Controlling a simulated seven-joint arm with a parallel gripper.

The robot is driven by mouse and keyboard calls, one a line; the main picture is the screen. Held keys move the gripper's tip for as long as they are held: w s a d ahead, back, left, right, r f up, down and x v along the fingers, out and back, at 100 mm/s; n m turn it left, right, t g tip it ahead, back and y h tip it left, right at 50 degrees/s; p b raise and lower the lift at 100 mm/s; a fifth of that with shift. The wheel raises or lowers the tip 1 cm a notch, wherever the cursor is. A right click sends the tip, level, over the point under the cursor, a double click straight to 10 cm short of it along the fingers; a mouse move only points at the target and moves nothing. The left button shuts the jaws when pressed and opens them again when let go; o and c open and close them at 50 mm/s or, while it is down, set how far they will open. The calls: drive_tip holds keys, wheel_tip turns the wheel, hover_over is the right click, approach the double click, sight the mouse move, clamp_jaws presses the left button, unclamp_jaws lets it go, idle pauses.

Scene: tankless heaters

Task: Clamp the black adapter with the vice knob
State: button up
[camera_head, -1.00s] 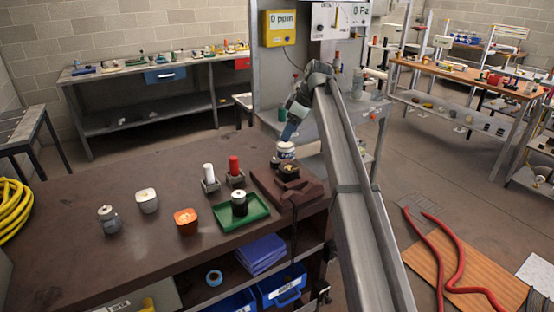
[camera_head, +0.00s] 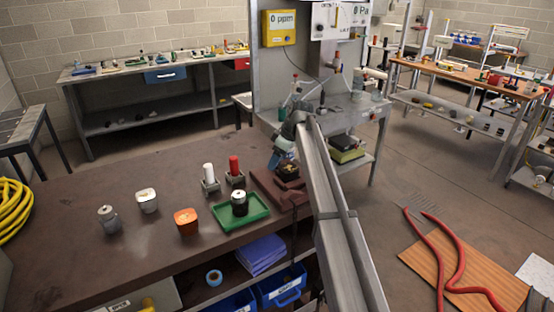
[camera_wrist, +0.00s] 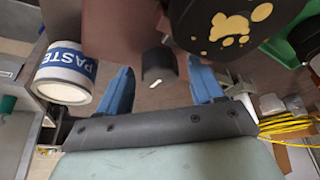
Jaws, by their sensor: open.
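The reddish-brown vice (camera_head: 282,190) stands at the right end of the dark bench, with the black adapter (camera_head: 288,172) on it. In the wrist view the adapter (camera_wrist: 228,28) is black with yellow blotches, at the upper right. The vice (camera_wrist: 118,28) fills the top middle. A short dark cylinder, which looks like the vice knob (camera_wrist: 158,62), shows between my two blue fingers. My gripper (camera_wrist: 160,74) is open around it, with a gap at each side; contact cannot be seen. In the head view my gripper (camera_head: 280,158) is at the vice's far side, partly hidden by my arm.
A white-and-blue paste can (camera_wrist: 66,72) is close beside my left finger in the wrist view. A green tray (camera_head: 258,212) with a black-and-white jar is left of the vice. Red and white cylinders in holders (camera_head: 235,172) stand behind it.

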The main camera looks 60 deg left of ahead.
drive_tip(key=c, duration=1.1)
drive_tip(key=shift+o, duration=0.2)
